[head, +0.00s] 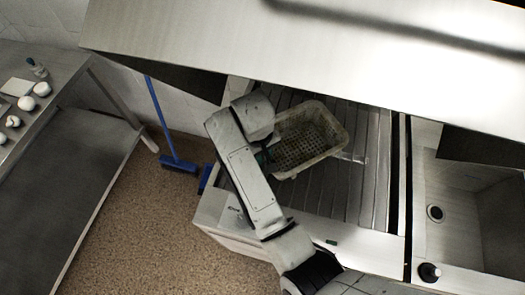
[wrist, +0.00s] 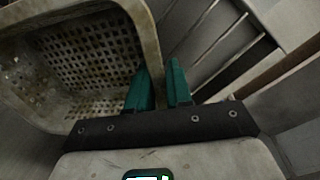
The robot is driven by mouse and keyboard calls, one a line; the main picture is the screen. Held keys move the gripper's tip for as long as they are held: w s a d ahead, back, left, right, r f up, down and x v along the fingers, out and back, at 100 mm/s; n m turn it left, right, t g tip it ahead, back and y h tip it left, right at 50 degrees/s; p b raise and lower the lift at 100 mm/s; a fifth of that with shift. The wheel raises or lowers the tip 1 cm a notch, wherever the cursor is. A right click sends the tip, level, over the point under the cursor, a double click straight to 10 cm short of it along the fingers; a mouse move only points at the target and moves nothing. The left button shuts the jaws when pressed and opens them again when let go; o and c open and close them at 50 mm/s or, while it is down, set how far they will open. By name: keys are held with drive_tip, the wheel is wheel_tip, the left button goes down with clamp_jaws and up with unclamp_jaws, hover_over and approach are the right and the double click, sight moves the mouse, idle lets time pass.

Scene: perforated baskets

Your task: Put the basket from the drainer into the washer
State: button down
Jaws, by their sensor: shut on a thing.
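A worn, pale perforated basket (head: 304,146) is over the slatted metal surface (head: 366,170) in the head view. It looks empty and sits at an angle. My gripper (head: 263,157) is at the basket's left side. In the wrist view, the basket (wrist: 88,58) fills the upper left, and its rim passes between the green fingers of my gripper (wrist: 160,85), which is shut on it. The rim part between the fingers is mostly hidden. I cannot tell whether the basket touches the slats, or which surface belongs to the washer.
A broad steel panel (head: 300,45) overhangs the slatted surface at the back. A sink basin (head: 455,215) lies to the right beyond a raised divider. A steel table (head: 75,165) with white items stands left. A blue broom (head: 178,164) stands on the open floor between.

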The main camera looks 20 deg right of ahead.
drive_tip(key=c, duration=1)
unclamp_jaws()
drive_tip(key=shift+c, duration=0.2)
drive_tip(key=shift+r, duration=0.1)
wheel_tip(320, 180, up, 12)
drive_tip(key=a, duration=0.1)
drive_tip(key=shift+s+a, duration=0.1)
